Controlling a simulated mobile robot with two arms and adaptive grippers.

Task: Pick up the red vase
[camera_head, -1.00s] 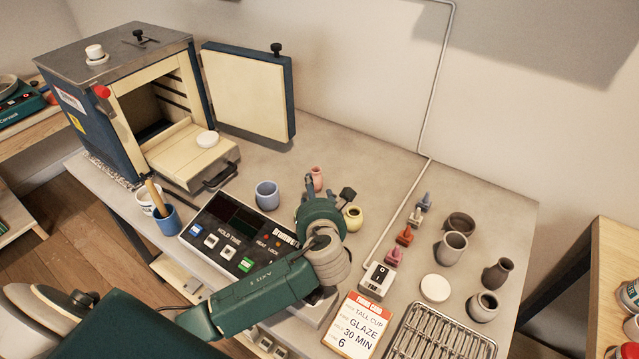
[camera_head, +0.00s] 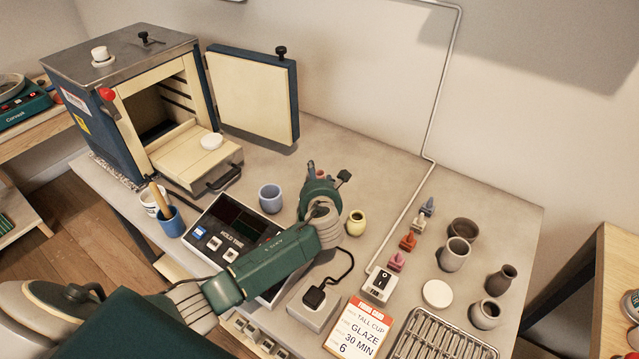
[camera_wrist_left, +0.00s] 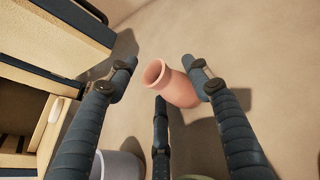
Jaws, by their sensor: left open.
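The small pinkish-red vase (camera_head: 321,173) stands on the table behind the control box, partly hidden by my left gripper (camera_head: 328,171). In the left wrist view the vase (camera_wrist_left: 172,86) shows its round mouth and body between the two side fingers of my open left gripper (camera_wrist_left: 160,64). It is closer to the right-hand finger, whose tip overlaps its edge; I cannot tell whether they touch. A third finger is below it in that view. My right gripper is not in view.
A blue-grey cup (camera_head: 270,197) stands left of the gripper and a yellow vase (camera_head: 356,223) right of it. The kiln (camera_head: 120,90) with its open door is at the left. Glaze bottles and grey pots stand to the right. The table behind the vase is clear.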

